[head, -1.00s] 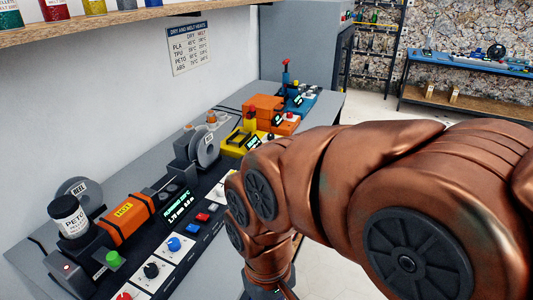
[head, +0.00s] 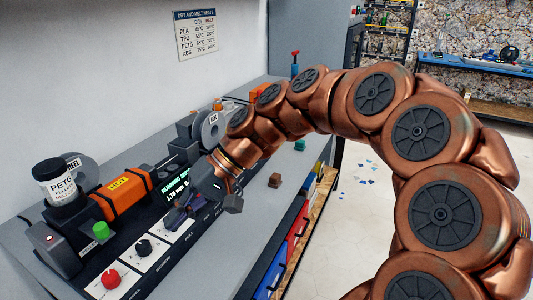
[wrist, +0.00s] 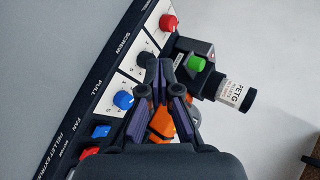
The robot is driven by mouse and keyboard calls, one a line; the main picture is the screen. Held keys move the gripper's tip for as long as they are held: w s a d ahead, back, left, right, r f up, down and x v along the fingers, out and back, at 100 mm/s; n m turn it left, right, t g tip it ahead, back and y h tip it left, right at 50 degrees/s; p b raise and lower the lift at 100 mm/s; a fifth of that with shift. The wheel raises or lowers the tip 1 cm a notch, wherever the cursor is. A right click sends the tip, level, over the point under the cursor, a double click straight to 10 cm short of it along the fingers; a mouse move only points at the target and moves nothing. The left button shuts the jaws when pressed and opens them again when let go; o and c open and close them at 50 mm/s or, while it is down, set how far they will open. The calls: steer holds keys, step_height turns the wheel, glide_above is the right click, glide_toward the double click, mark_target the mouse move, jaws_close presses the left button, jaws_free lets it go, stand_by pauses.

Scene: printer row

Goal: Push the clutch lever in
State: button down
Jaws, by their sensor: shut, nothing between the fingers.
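My gripper (head: 178,217) is shut and empty. It hangs over the front control panel of the pellet extruder, near the blue and black knobs. In the wrist view my gripper's fingertips (wrist: 163,64) meet beside the black knob (wrist: 148,57); I cannot tell whether they touch it. No lever clearly marked as the clutch can be made out. A green cap (head: 100,229) stands on the dark block beside the PETG jar, and it also shows in the wrist view (wrist: 196,63). A red-tipped upright lever (head: 295,57) stands at the far end of the bench.
The panel has a red knob (head: 111,279) and a black knob (head: 143,247); a blue knob (wrist: 124,99) shows in the wrist view. An orange HOT barrel (head: 122,194) and a PETG jar (head: 55,183) stand behind it.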

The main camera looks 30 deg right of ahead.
steer(key=w+d+f+m+t+y+b, duration=0.15)
steer(key=w+d+t+b, duration=0.25)
steer(key=w+d, duration=0.4)
steer(key=w+d+m+t+y+b, duration=0.35)
steer(key=w+d, duration=0.25)
steer(key=d, duration=0.5)
steer(key=d+f+m+t+h+b, duration=0.1)
steer(key=d+f+m+t, duration=0.1)
steer(key=d, duration=0.6)
steer(key=d+f+m+t+h+b, duration=0.1)
steer(key=d+f+t+h+b, duration=0.1)
steer(key=d, duration=0.6)
steer(key=d+f+m+t+h+b, duration=0.1)
steer(key=d+f+m+t+b, duration=0.1)
steer(key=d, duration=0.6)
steer(key=shift+w+d+f+m+t+h, duration=0.2)
steer(key=shift+f+t, duration=0.25)
steer(key=shift+t, duration=0.25)
steer(key=shift+w+d+f+m+t+h, duration=0.1)
steer(key=shift+w+f+t, duration=0.05)
steer(key=shift+f+t, duration=0.4)
steer(key=shift+s+d+t, duration=0.15)
steer(key=shift+d+t, duration=0.15)
steer(key=shift+d, duration=0.05)
steer(key=shift+r, duration=0.1)
steer(key=shift+a, duration=0.1)
steer(key=b+x, duration=0.1)
steer(key=x, duration=1.3)
